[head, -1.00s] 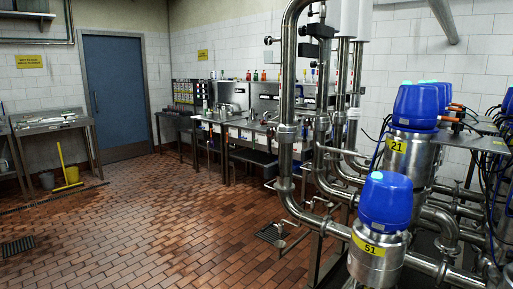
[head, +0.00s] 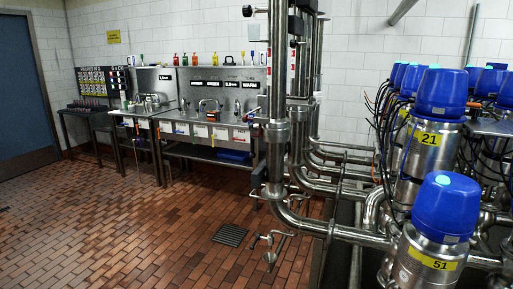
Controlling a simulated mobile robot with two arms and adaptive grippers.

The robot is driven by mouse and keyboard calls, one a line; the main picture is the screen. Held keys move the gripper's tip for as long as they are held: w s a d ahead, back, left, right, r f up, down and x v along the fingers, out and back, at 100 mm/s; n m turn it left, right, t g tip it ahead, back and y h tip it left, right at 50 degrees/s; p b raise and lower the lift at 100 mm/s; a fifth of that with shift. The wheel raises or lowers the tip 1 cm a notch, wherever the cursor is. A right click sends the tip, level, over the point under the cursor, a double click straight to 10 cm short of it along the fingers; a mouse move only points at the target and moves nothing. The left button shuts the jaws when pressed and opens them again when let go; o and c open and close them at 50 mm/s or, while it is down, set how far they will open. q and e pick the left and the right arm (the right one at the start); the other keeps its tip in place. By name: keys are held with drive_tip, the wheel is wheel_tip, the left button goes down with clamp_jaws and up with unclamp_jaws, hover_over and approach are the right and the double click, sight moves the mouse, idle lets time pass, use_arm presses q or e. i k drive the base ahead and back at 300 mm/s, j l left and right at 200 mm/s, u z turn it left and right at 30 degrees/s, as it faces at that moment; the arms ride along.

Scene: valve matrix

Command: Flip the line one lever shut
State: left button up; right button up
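Neither of my grippers is in view. Steel pipework with upright pipes (head: 277,80) stands right of centre. A small dark-ended handle (head: 247,11) sticks out to the left near the top of these pipes. Low down, a small valve fitting with a thin handle (head: 270,241) hangs by the bottom pipe, above the floor. I can read no "line one" label, so I cannot tell which handle is the line one lever or whether it is open or shut.
Blue-capped valves marked 21 (head: 428,138) and 51 (head: 434,263) crowd the right side with cables and pipes. A steel sink bench (head: 213,150) stands at the back wall. A floor drain (head: 230,234) lies in the open tiled floor (head: 120,230) at left.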

sight(252, 155)
drive_tip(key=i+j+z, duration=0.2)
drive_tip(key=j, duration=0.2)
drive_tip(key=j+z, duration=0.2)
drive_tip(key=j, duration=0.15)
drive_tip(key=i+j, duration=0.2)
drive_tip(key=j, duration=0.15)
drive_tip(key=i+j, duration=0.2)
drive_tip(key=j, duration=0.2)
drive_tip(key=i+j, duration=0.2)
drive_tip(key=j, duration=0.15)
drive_tip(key=i+j, duration=0.15)
drive_tip(key=j, duration=0.2)
drive_tip(key=i+j, duration=0.2)
drive_tip(key=j, duration=0.2)
drive_tip(key=i+j, duration=0.2)
drive_tip(key=j, duration=0.15)
drive_tip(key=z, duration=0.05)
